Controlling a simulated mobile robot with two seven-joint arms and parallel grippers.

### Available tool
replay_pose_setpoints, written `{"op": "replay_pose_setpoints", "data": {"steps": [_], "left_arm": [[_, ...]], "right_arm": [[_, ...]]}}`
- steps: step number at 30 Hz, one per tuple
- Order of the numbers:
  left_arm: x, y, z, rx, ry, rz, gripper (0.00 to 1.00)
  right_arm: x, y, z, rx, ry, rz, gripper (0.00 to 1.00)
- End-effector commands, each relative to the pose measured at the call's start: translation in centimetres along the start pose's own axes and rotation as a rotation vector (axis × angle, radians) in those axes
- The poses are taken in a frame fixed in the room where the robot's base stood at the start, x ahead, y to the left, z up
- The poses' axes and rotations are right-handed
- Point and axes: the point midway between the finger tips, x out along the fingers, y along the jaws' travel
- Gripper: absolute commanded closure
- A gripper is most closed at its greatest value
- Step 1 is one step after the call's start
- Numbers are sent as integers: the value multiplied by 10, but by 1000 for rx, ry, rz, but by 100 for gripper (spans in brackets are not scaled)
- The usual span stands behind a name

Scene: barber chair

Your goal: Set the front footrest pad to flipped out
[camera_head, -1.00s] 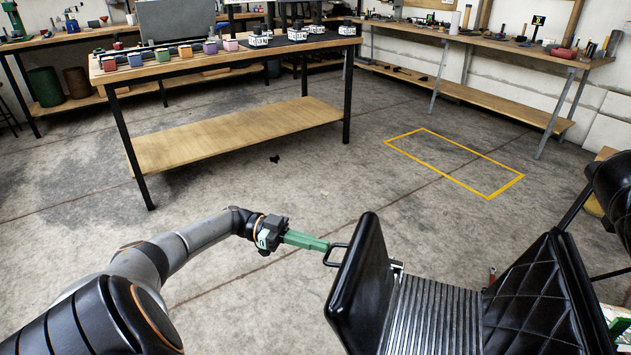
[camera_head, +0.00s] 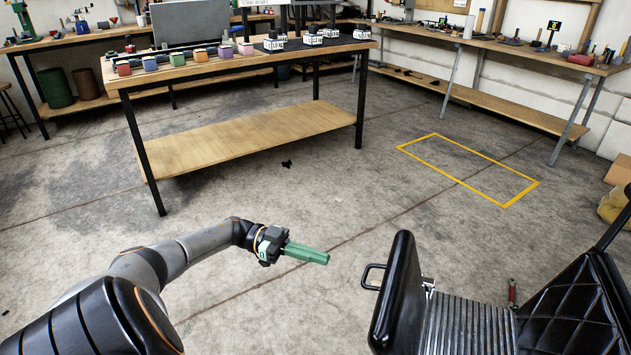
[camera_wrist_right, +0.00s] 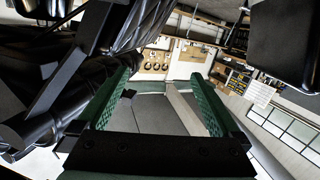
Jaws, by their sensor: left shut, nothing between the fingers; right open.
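The barber chair is at the lower right of the head view. At its left end a black pad (camera_head: 398,292), which looks like the footrest pad, stands nearly upright. A dark loop handle (camera_head: 373,277) sticks out from its left face. A ribbed panel (camera_head: 468,325) lies just right of the pad. My left gripper (camera_head: 326,258) has green fingers, shut and empty, left of the handle with a clear gap. My right gripper shows only in the right wrist view (camera_wrist_right: 160,82), with its green fingers wide apart and nothing between them.
The chair's quilted black part (camera_head: 575,305) rises at the right. A workbench (camera_head: 240,140) with coloured blocks stands behind my left arm. A yellow floor outline (camera_head: 470,170) lies beyond the chair. In the right wrist view, black chair-like parts (camera_wrist_right: 60,75) are close on the left.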

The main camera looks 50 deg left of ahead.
Motion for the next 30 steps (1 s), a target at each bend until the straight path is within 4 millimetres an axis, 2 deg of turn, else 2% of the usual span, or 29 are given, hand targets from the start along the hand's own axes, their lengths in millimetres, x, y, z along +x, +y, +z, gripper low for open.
{"op": "replay_pose_setpoints", "data": {"steps": [11, 30], "left_arm": [[1, 2, 0, 1, 2, 2, 100], [1, 2, 0, 1, 1, 1, 100]], "right_arm": [[-2, -2, 17, 11, -60, -5, 0], [0, -1, 7, 12, -33, -2, 0]]}}
